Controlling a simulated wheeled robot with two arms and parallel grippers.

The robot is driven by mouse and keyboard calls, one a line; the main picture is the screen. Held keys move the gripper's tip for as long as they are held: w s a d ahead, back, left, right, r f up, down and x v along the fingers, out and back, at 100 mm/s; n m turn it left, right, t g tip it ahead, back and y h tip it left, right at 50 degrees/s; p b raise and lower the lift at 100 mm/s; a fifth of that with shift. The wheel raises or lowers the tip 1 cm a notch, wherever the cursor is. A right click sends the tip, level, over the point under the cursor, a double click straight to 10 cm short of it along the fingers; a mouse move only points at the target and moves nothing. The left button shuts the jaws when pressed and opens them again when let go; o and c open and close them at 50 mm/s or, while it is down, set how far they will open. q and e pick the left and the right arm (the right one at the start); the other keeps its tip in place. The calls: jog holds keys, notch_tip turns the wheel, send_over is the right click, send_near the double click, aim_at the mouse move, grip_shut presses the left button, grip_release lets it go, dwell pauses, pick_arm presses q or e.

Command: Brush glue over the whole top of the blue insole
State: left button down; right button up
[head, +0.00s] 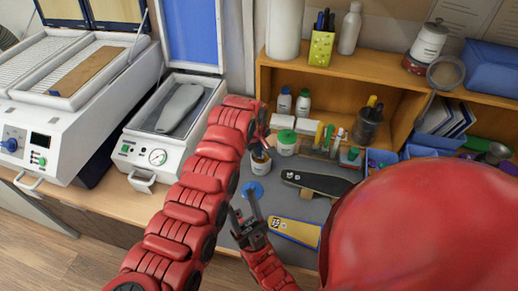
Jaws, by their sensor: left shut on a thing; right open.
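My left gripper (264,140) is mostly hidden behind my red arm, just above a small open jar (260,164). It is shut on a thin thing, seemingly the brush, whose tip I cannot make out. My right gripper (250,214) is open and empty, left of the insole, its fingers pointing up in the picture. I cannot tell whether glue is on the insole.
A round blue thing (252,190) is near the jar. Bottles, a green-lidded jar (286,141) and tools crowd the wooden shelf (345,70). A press with a grey insole form (180,107) stands left.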

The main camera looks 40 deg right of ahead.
pick_arm(q)
jog(key=shift+r, duration=3.45)
jog(key=c, duration=1.2)
grip_release()
jog(key=shift+c, duration=0.2)
grip_shut()
jog(key=shift+f, duration=0.1)
